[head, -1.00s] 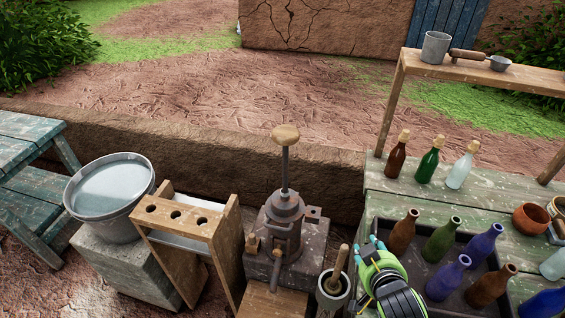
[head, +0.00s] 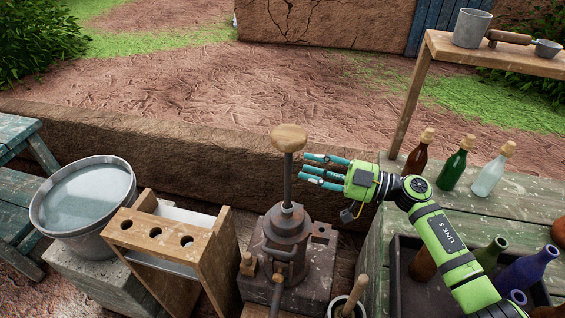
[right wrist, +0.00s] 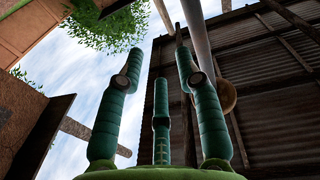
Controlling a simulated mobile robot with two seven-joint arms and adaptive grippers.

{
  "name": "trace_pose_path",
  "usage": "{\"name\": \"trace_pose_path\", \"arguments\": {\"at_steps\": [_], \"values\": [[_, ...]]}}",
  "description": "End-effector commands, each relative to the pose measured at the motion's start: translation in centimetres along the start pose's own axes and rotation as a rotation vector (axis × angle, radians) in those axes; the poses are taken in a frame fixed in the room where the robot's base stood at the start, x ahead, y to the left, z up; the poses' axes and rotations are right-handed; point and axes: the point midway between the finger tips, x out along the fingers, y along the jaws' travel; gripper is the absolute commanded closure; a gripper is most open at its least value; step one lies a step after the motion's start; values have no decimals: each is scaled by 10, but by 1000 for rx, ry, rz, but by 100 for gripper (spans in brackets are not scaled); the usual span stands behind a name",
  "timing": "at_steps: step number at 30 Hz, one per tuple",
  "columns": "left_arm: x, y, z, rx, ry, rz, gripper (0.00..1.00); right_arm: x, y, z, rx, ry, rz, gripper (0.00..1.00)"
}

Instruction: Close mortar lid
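The dark metal mortar (head: 286,232) stands on a block near the bottom middle of the head view. A thin upright rod (head: 288,182) rises from its collared top and ends in a round wooden knob (head: 289,138). I cannot make out a separate lid for certain. My right gripper (head: 305,166) is just right of the rod, below the knob, its fingers spread and pointing left. It looks empty. In the right wrist view the fingers (right wrist: 160,65) are apart, and the knob (right wrist: 228,97) shows beside the right finger. My left gripper is not in view.
A wooden rack with holes (head: 170,232) and a water bucket (head: 85,200) stand to the left. A cup with a pestle (head: 346,308) is at the front.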

Motion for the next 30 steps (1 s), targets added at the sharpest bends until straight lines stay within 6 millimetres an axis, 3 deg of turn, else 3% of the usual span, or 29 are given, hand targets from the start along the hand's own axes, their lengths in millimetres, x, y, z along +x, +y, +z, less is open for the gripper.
{"name": "trace_pose_path", "arguments": {"at_steps": [5,18,29,30], "values": [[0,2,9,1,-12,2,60,0,-5,8,27,-43,-66,65],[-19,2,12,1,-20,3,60,60,-10,9,28,-41,-70,65],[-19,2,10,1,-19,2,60,68,-12,12,28,-42,-73,65],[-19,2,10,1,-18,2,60,68,-13,12,28,-42,-73,78]]}}
